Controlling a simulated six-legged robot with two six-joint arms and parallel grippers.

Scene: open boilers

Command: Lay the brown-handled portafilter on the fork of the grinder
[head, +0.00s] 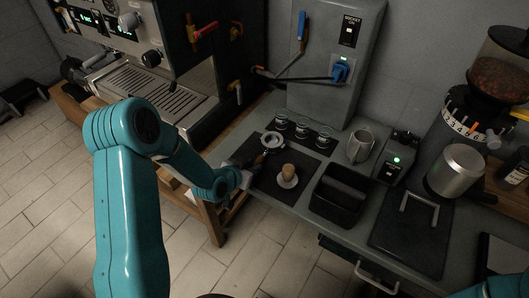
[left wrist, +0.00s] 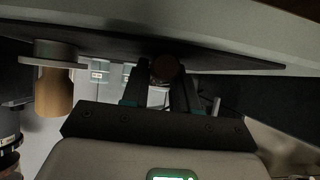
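The brown-handled portafilter (head: 272,141) lies at the left of the counter on a dark mat, its round metal head away from me. My left gripper (head: 252,166) is at its handle. In the left wrist view the dark brown handle end (left wrist: 165,70) sits between the two fingers, which lie close against it on both sides. The portafilter appears to be still on or just over the mat. The grinder (head: 461,118) stands at the right with beans in its hopper; I cannot clearly make out its fork. My right gripper is out of view.
A wooden-handled tamper (head: 288,173) stands close right of the portafilter; it also shows in the left wrist view (left wrist: 55,95). Small glasses (head: 303,129) line the back.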

